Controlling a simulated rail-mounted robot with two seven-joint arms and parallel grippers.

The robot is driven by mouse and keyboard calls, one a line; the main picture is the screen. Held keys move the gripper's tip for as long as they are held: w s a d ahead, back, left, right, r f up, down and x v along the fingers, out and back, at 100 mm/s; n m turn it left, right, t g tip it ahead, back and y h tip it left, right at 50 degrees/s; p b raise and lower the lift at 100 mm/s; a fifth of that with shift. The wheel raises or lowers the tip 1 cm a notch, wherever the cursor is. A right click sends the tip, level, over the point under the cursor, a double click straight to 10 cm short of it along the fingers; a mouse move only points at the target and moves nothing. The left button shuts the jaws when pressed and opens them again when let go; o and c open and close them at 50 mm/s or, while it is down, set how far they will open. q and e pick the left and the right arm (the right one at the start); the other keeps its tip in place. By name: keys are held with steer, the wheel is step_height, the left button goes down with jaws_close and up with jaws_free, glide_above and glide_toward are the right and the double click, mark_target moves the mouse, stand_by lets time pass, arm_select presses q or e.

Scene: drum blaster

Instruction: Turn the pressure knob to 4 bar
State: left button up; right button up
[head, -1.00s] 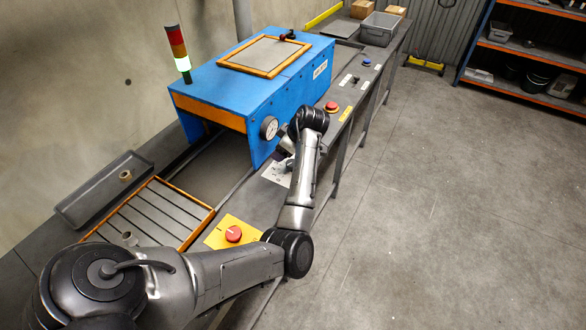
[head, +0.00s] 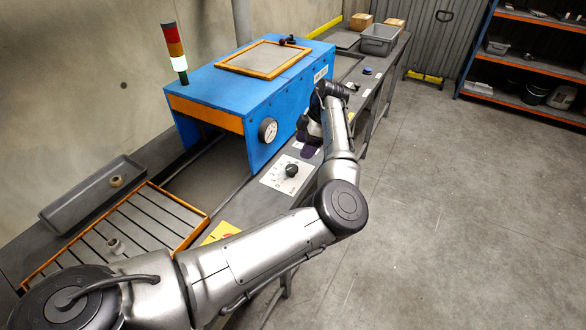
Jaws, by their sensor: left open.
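The black pressure knob (head: 291,170) sits on a white scale plate (head: 272,178) on the machine's front ledge. It is in plain view, but its pointer and the scale numbers are too small to read. The round pressure gauge (head: 268,130) is on the blue machine's end, above and left of the knob; its needle cannot be read. My left gripper (head: 304,143) is open, beyond the knob and apart from it, close to the blue side wall. Its fingers are partly hidden by my own wrist. My right gripper is not in view.
The blue blaster housing (head: 230,88) stands behind the ledge. A slatted infeed (head: 140,232) and grey tray (head: 95,195) lie left. Open floor is at right.

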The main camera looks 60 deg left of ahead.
mark_target(292, 167)
arm_select(q)
steer(key=b+x, duration=0.2)
steer(key=x, duration=0.7)
steer(key=shift+s+f, duration=0.1)
steer(key=shift+f, duration=0.05)
steer(key=shift+c, duration=0.4)
